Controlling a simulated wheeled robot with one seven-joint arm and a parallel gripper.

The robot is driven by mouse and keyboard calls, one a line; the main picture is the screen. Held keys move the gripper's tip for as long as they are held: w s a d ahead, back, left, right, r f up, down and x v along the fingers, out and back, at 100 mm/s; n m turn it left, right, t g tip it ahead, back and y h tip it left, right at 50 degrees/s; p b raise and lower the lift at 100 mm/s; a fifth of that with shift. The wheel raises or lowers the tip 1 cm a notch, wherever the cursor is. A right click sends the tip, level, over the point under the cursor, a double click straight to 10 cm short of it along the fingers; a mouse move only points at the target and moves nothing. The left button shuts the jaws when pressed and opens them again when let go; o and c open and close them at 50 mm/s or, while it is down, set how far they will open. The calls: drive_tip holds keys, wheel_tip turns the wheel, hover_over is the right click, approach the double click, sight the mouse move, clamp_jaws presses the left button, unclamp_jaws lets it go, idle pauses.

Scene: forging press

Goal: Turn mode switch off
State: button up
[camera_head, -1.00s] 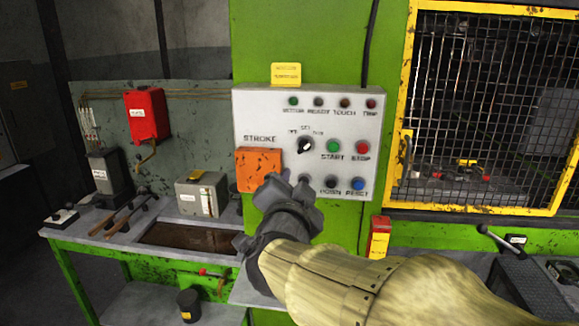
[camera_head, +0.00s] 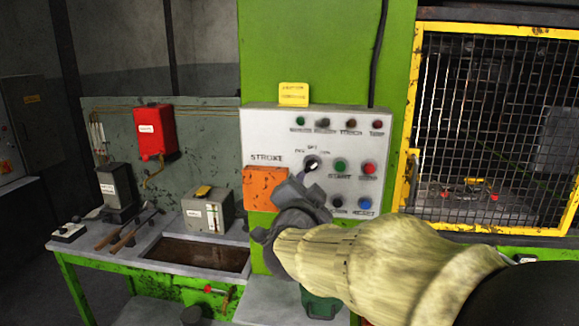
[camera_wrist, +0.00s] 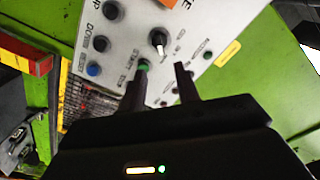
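The mode switch (camera_head: 312,164) is a round dark knob with a white pointer mark, on the upper middle of the light grey control panel (camera_head: 256,136). Small labels arc above it; I cannot read its setting for certain. In the wrist view the switch (camera_wrist: 158,42) is beyond the fingertips, with its pale mark visible. My gripper (camera_head: 307,187) is just below the switch in the head view and hides part of the lower panel. In the wrist view my gripper (camera_wrist: 164,68) has its two dark fingers apart with nothing between them. It appears clear of the switch.
The green START button (camera_head: 340,166) and red STOP button (camera_head: 369,168) sit right of the switch. An orange STROKE box (camera_head: 264,188) sticks out at lower left. The blue button (camera_head: 364,203) is lower right. A yellow-framed mesh guard (camera_head: 490,130) stands to the right.

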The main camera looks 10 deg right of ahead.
sight(313, 167)
drive_tip(key=p+x, duration=0.2)
drive_tip(key=x, duration=0.8)
drive_tip(key=shift+w+a, duration=0.1)
drive_tip(key=shift+a, duration=0.05)
drive_tip(key=shift+w+d, duration=0.2)
drive_tip(key=shift+d, duration=0.2)
drive_tip(key=shift+s+a, duration=0.15)
clamp_jaws()
